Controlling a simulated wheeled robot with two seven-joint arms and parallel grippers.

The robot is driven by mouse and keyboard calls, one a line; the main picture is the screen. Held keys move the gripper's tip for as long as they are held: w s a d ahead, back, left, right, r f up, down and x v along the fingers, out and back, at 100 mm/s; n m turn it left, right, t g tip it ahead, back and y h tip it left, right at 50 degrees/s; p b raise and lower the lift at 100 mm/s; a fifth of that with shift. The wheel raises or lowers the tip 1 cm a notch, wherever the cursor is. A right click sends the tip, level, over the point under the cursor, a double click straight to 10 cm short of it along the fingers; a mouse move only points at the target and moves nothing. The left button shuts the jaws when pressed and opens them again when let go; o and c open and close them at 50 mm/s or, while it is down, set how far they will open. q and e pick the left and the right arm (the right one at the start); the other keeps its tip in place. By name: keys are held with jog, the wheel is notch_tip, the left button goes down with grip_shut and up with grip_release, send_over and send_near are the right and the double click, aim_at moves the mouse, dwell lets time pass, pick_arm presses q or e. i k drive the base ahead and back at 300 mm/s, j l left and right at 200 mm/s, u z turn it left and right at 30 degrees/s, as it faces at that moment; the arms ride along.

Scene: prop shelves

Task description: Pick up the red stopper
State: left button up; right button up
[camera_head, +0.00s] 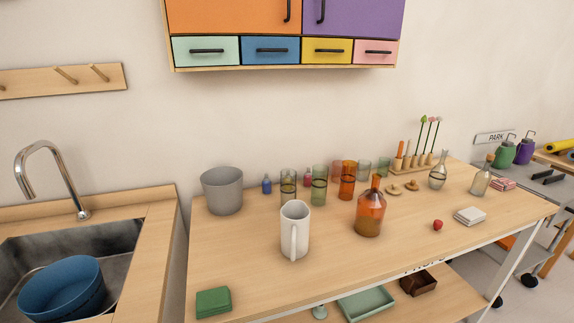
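A small red rounded object (437,225), which looks like the red stopper, lies on the wooden table top (335,275) near the front edge, right of the orange glass bottle (369,214). It is apart from its neighbours and nothing covers it. Its exact shape is too small to tell. Neither of my grippers shows in the head view.
White square pieces (469,216) lie just right of the red object. A white mug (295,230), grey pot (222,190), several glasses and a clear flask (438,172) stand farther left and behind. A sink (110,250) is at left. The table's front middle is clear.

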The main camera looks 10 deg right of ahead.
aim_at(438, 224)
jog(key=z, duration=1.6)
